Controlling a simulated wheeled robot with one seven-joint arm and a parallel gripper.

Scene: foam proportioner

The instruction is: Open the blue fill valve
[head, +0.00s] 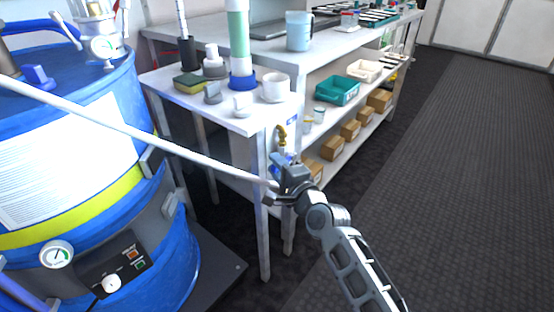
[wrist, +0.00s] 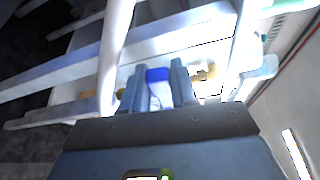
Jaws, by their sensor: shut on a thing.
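The blue fill valve (head: 279,155) sits at the front corner of the white bench, below a curved brass pipe (head: 281,134). Its blue handle shows in the wrist view (wrist: 157,75) between my two fingers. My gripper (head: 284,165) is at the valve, with its fingers shut on the blue handle. In the wrist view my gripper (wrist: 160,85) has one finger on each side of the handle, and brass fittings (wrist: 206,72) show to either side. The gripper hides part of the valve in the head view, and I cannot tell the handle's angle.
A white tube (head: 130,128) slants from the left to near my gripper. A large blue drum (head: 165,250) with a gauge stands at left. The dark floor at right is clear.

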